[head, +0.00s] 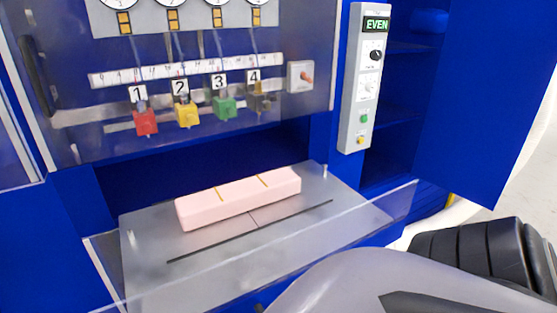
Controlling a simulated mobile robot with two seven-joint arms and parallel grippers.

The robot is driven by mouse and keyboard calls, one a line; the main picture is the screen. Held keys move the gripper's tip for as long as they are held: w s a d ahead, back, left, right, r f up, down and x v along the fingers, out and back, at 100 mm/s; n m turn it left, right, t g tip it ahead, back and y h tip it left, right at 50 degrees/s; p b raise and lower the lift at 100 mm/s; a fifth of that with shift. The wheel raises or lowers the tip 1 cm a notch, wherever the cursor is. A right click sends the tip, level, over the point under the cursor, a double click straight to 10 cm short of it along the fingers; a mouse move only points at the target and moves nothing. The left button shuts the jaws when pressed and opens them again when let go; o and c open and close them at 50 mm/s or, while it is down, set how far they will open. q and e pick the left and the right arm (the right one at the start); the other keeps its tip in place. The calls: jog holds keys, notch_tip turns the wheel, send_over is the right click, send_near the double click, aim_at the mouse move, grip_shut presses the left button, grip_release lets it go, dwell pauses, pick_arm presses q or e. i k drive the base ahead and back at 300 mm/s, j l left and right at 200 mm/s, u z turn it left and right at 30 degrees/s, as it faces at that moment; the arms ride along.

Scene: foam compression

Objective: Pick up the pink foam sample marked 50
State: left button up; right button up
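One pink foam block (238,199) lies flat on a grey metal plate (290,226) inside the blue machine. It is long and slightly angled, with two thin yellow-brown lines across its top. I cannot see a number 50 on it. A dark line runs along the plate in front of the block, apart from it. Neither of my grippers shows in the head view. A grey rounded link and a black ribbed part at the lower right appear to belong to my arm. Nothing visible touches the foam.
A clear panel edge (385,206) runs in front of the plate. Above hang red (145,123), yellow (187,114), green (224,107) and dark blocks numbered 1 to 4, behind a transparent cover. A white control panel (362,90) reads EVEN. A blue door (480,100) stands at right.

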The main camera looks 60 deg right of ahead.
aim_at(197, 210)
jog(key=i+z, duration=0.1)
jog(key=z, duration=0.3)
jog(key=i+j+z, duration=0.1)
jog(key=z, duration=0.25)
jog(key=i+j+z, duration=0.1)
jog(key=z, duration=0.3)
